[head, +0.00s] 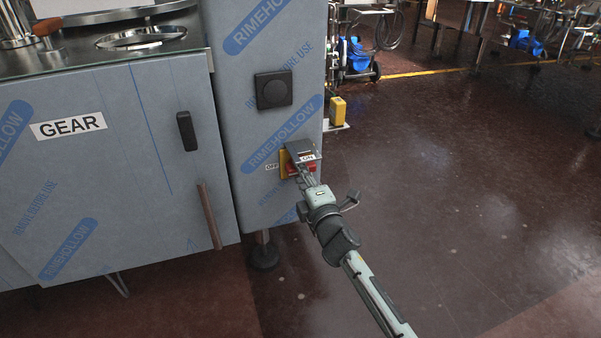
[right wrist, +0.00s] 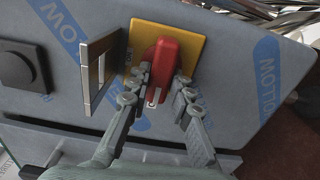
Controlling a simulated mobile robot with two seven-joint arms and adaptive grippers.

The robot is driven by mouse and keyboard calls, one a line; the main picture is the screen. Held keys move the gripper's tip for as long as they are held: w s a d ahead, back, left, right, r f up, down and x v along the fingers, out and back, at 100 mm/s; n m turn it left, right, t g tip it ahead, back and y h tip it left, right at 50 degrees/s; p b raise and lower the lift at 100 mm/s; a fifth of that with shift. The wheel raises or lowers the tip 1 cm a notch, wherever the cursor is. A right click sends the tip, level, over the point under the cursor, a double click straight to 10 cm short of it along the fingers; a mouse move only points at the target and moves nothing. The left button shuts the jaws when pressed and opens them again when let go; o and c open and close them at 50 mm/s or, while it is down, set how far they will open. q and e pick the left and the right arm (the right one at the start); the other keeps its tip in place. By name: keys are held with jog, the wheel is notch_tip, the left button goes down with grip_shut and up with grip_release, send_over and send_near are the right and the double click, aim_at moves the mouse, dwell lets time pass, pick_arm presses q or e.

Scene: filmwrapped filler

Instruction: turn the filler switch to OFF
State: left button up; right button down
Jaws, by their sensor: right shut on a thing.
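The filler switch has a red handle (right wrist: 166,60) on a yellow plate (right wrist: 194,44). In the head view the yellow plate (head: 283,163) is low on the film-wrapped cabinet, with an OFF label (head: 272,167) at its left and an ON label (head: 307,157) at its right. My right gripper (right wrist: 163,80) has its fingers on either side of the red handle and is shut on it. The handle lies upright in the right wrist view, with a white mark at its lower end. In the head view my right gripper (head: 303,179) partly hides the handle. My left gripper is not in view.
A hinged flap (right wrist: 100,68) stands out from the cabinet beside the switch. A black square knob (head: 273,89) is above it. The GEAR cabinet door (head: 95,165) with a black handle is at left. Open floor (head: 470,190) lies at right.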

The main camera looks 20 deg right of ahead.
jog(key=c, duration=1.4)
grip_release()
jog(key=shift+o, duration=0.2)
jog(key=s, duration=1.2)
jog(key=shift+d, duration=0.2)
